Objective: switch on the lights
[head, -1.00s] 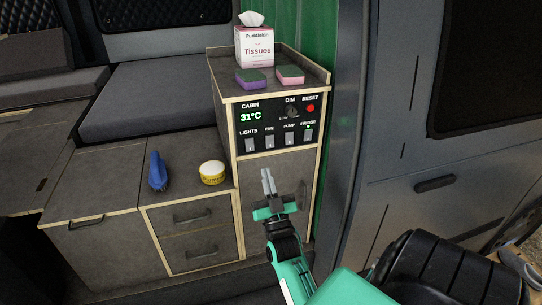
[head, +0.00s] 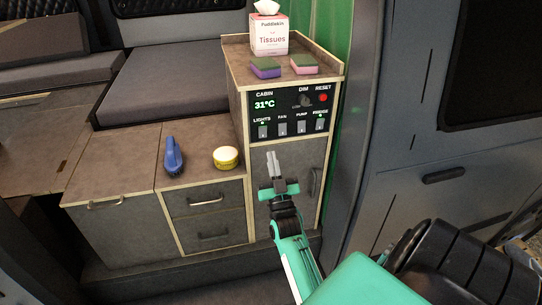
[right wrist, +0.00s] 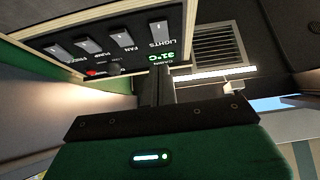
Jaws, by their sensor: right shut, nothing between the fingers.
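The control panel (head: 289,112) is on the front of the tall cabinet. Its lights switch (head: 263,132) is the leftmost of the row, and a small green lamp glows by its label. The lights switch also shows in the right wrist view (right wrist: 158,27), where the panel appears upside down. My right gripper (head: 272,156) is shut and empty, its tips just below the panel in the head view and apart from the lights switch. Its fingers also show in the right wrist view (right wrist: 160,82). My left gripper is not in view.
A tissue box (head: 268,36) and two sponges (head: 265,67) (head: 304,64) are on the cabinet top. A blue brush (head: 173,157) and a yellow tub (head: 226,158) stand on the lower counter. A lit strip (right wrist: 215,72) shows in the right wrist view.

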